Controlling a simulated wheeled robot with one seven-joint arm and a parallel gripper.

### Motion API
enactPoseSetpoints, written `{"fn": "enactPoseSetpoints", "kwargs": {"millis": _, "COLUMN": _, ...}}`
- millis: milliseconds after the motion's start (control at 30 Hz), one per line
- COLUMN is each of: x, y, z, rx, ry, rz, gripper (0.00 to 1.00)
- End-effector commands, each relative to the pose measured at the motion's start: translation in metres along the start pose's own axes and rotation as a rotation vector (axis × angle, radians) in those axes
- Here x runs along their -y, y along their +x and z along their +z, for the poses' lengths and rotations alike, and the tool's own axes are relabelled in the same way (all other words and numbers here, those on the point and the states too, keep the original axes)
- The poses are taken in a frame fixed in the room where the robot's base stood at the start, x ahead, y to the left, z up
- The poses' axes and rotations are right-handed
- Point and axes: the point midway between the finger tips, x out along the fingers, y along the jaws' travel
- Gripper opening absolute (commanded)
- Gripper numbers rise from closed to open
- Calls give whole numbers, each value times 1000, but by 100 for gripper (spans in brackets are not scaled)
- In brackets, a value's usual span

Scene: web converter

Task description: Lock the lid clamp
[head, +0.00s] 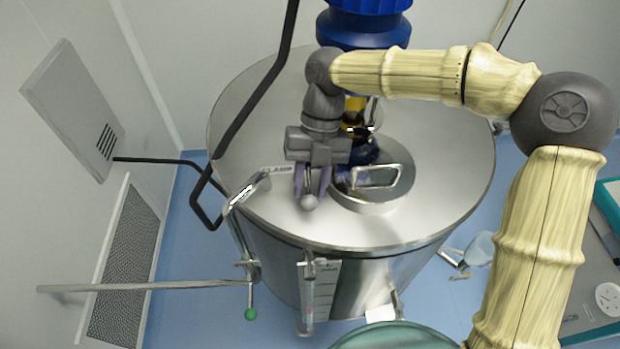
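A round hatch lid (398,192) with a loop handle (375,177) lies on top of a large steel tank (440,218). A grey ball knob (309,202), perhaps the end of the lid clamp's lever, shows at the hatch's left side. My gripper (311,190) points down over it, its purple fingers spread on either side of the knob's stem. The fingers look apart; contact with the knob cannot be made out.
A metal lever (252,190) stands at the tank's left rim. A dark bent pipe (262,105) rises at left, and a blue-capped column (365,28) stands behind my arm. A horizontal rod (150,286) sticks out left. The tank top's front right is clear.

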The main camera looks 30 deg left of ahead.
Motion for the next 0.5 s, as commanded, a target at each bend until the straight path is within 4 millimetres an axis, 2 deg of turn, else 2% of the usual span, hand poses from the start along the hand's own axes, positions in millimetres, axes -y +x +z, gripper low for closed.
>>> {"fn": "enactPoseSetpoints", "kwargs": {"millis": 333, "x": -2, "y": -6, "z": 1, "rx": 7, "ry": 1, "rz": 5, "gripper": 31}}
{"fn": "enactPoseSetpoints", "kwargs": {"millis": 500, "x": -2, "y": -23, "z": 2, "rx": 10, "ry": 3, "rz": 5, "gripper": 31}}
